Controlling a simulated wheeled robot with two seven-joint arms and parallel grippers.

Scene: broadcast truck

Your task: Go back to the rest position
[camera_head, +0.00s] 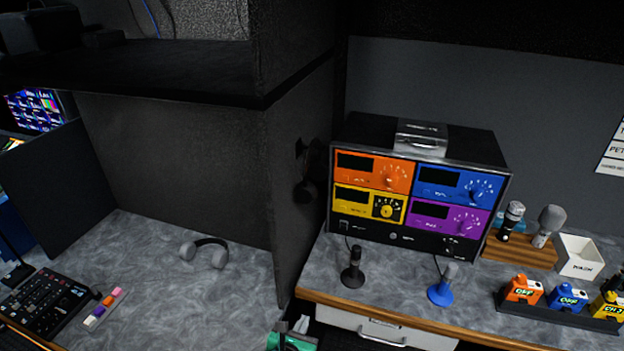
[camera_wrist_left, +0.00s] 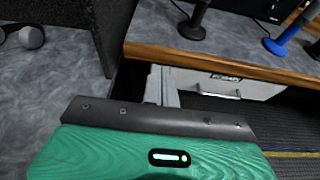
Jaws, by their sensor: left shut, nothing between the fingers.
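My left gripper (camera_head: 300,326) shows at the bottom edge of the head view, green with grey fingers, just below the front end of the dark partition. Its fingers are closed together with nothing between them. In the left wrist view the closed grey fingers (camera_wrist_left: 161,86) point toward the drawer front (camera_wrist_left: 215,86) under the right desk, and I cannot tell the gap between them. My right gripper is in neither view.
The dark partition (camera_head: 296,175) divides two grey desks. On the right desk stand a rack (camera_head: 415,190) with coloured panels, a black microphone (camera_head: 353,268) and a blue-based microphone (camera_head: 442,286). Headphones (camera_head: 204,251) and a mixer (camera_head: 45,302) lie left.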

